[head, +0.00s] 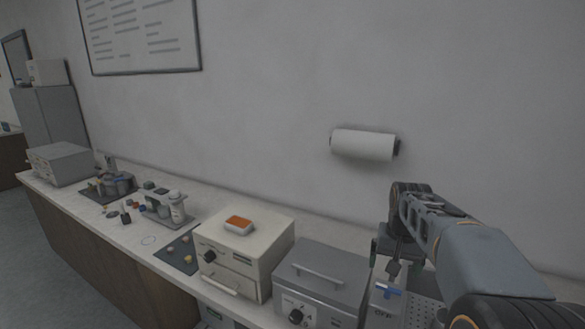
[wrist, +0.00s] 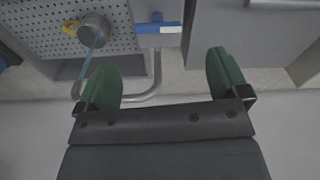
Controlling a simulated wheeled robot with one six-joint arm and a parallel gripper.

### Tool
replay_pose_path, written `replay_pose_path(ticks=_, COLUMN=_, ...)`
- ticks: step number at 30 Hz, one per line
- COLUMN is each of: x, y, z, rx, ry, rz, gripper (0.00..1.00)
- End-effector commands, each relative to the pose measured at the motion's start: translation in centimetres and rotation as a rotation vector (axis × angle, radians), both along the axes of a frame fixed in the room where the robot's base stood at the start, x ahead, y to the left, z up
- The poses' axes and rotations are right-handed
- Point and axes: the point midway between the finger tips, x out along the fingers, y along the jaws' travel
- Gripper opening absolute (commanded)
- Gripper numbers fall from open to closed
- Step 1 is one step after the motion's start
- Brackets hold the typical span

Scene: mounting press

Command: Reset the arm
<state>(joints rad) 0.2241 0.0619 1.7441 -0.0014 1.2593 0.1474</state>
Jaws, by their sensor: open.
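My gripper (wrist: 163,82) shows in the wrist view with its two green fingers spread wide and nothing between them. Below the fingers' gap lie a bent grey metal tube and a strip of pale surface. In the head view my arm reaches in from the lower right, and my gripper (head: 391,262) hangs pointing down over the right end of the bench, beside the grey box. Its fingertips are partly hidden there.
A grey box with a handle (head: 322,283) and a cream box (head: 243,254) with an orange-topped dish (head: 239,225) stand left of my gripper. A paper roll (head: 363,145) hangs on the wall.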

Motion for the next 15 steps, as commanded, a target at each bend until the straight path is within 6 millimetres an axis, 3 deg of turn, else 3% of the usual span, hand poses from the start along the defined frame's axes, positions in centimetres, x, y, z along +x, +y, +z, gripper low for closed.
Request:
replay_pose_path(ticks=9, x=-9.2, y=5.4, z=-4.0, rx=-0.049, ry=-0.155, rz=0.242, gripper=0.94)
replay_pose_path(ticks=15, x=-13.5, y=7.5, z=-5.4, rx=-0.063, ry=-0.223, rz=0.322, gripper=0.94)
